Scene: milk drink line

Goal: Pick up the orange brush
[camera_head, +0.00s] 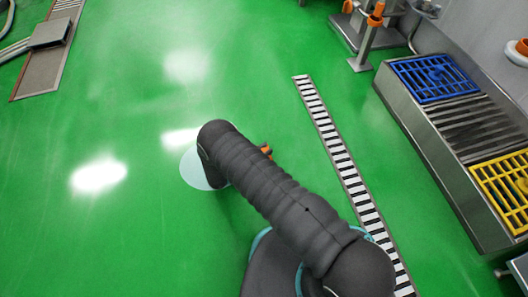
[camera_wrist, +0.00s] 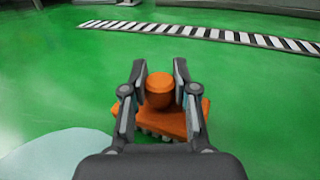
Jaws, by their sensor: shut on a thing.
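The orange brush shows in the wrist view (camera_wrist: 158,122), with a rounded orange knob on top and a flat orange body with pale bristles beneath. My gripper (camera_wrist: 160,85) has its two fingers on either side of the knob, shut on it. In the head view, only a small orange part of the brush (camera_head: 266,150) shows beside my dark arm, which hides the rest and my gripper. I cannot tell whether the bristles touch the green floor.
A pale round patch (camera_head: 195,172) lies on the green floor beside my arm. A striped floor drain (camera_head: 340,155) runs to the right. A metal bench with blue (camera_head: 435,78) and yellow (camera_head: 505,185) grates stands beyond it. An orange-topped metal post (camera_head: 370,38) stands at the back. The left floor is open.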

